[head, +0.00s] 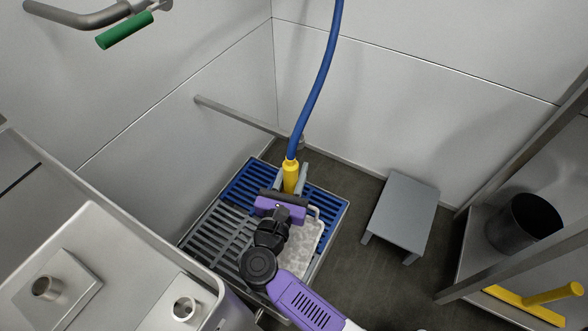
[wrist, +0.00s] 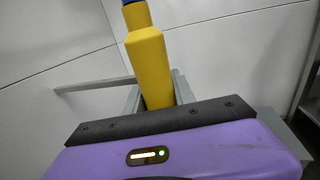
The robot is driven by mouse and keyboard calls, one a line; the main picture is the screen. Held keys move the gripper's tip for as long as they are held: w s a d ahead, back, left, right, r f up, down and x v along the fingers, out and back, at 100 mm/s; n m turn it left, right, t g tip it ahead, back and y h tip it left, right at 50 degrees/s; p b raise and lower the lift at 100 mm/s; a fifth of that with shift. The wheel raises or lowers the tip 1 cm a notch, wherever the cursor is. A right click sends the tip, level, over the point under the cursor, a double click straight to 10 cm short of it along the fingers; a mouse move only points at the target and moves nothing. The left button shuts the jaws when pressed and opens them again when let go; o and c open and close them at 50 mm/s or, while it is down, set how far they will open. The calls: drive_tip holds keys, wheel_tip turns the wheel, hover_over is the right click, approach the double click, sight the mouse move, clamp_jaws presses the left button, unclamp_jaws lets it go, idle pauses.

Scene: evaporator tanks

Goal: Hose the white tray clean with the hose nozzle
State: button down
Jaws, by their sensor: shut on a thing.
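The yellow hose nozzle (head: 291,176) hangs on a blue hose (head: 317,85) that comes down from above. My gripper (head: 284,192) is shut on the nozzle, above the grated floor. In the wrist view the yellow nozzle (wrist: 149,58) stands nearly upright between the grey fingers, and its lower end is hidden behind my gripper's body. The white tray (head: 303,245) lies on the grating below and to the right of my gripper. Its surface looks mottled with grey, and my wrist covers part of it. No water shows.
The grating (head: 215,236) has grey and blue sections. A grey step stool (head: 404,211) stands to its right. A metal tank (head: 90,260) with pipe stubs fills the lower left. A horizontal rail (head: 240,118) runs along the wall. A dark bucket (head: 522,222) is at the right.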

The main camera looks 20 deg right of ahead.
drive_tip(key=shift+f, duration=0.2)
idle(0.5)
drive_tip(key=shift+w+a+v, duration=0.1)
drive_tip(key=shift+a+v, duration=0.05)
drive_tip(key=shift+v, duration=0.5)
drive_tip(key=shift+w+a+v, duration=0.1)
drive_tip(key=shift+v, duration=0.55)
drive_tip(key=shift+a, duration=0.1)
